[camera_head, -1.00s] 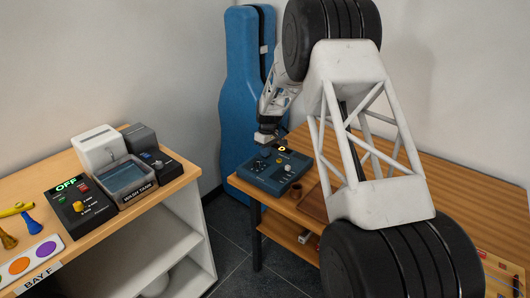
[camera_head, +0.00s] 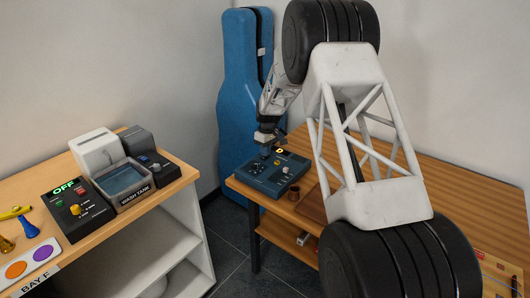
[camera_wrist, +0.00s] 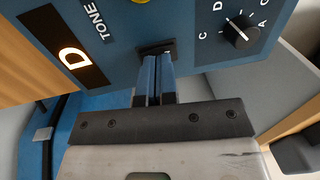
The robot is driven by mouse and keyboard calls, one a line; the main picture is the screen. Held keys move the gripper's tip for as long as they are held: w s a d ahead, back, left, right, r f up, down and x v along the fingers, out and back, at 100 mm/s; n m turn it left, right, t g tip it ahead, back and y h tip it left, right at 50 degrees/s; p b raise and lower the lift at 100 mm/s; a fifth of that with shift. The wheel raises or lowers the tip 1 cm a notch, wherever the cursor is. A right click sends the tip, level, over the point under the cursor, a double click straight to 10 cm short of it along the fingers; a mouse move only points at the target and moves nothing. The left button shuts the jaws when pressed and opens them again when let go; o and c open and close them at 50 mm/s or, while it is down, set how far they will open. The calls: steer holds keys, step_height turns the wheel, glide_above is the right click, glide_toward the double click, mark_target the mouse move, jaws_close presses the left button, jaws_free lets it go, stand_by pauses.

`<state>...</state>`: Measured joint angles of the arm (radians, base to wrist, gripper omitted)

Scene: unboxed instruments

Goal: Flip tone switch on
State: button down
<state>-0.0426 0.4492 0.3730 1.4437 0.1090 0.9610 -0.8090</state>
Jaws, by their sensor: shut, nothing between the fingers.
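The blue tuner box (camera_head: 290,165) sits at the near left corner of the right wooden table. In the wrist view its blue panel (camera_wrist: 195,12) carries the label TONE (camera_wrist: 97,20), a lit display with the letter D (camera_wrist: 72,58) and a black dial (camera_wrist: 241,32) ringed with letters. A dark rectangular piece (camera_wrist: 165,44) on the panel lies right at my fingertips and may be the tone switch's mount; the fingers hide most of it. My gripper (camera_head: 265,156) is shut and empty, and it also shows in the wrist view (camera_wrist: 155,60). I cannot tell whether it touches a lever.
A blue instrument case (camera_head: 238,100) leans behind the table. On the left bench stand a wash tank (camera_head: 122,182) and a black box reading OFF (camera_head: 72,204).

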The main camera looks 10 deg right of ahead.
mark_target(263, 158)
step_height(263, 158, up, 14)
steer(key=s+a, duration=0.1)
steer(key=shift+f, duration=0.2)
stand_by(0.3)
steer(key=shift+a, duration=0.1)
steer(key=shift+s+r, duration=0.1)
steer(key=shift+s, duration=0.05)
steer(key=s+d+r+m+t, duration=0.15)
steer(key=s+r, duration=0.35)
steer(key=s, duration=0.5)
steer(key=s+d+r+m, duration=0.2)
steer(key=s+r, duration=0.4)
steer(key=s, duration=0.4)
steer(key=s+d+r+m, duration=0.1)
steer(key=s+r, duration=0.4)
steer(key=s, duration=0.5)
steer(key=s+d+f+m+t, duration=0.1)
steer(key=s+f+m, duration=0.1)
steer(key=s, duration=1.3)
steer(key=s+d+f+m+t+h, duration=0.1)
steer(key=s+f+m, duration=0.1)
steer(key=s, duration=1.4)
steer(key=shift+s+d+f+m, duration=0.15)
steer(key=shift+s+d+m, duration=0.05)
steer(key=shift+d+m, duration=0.15)
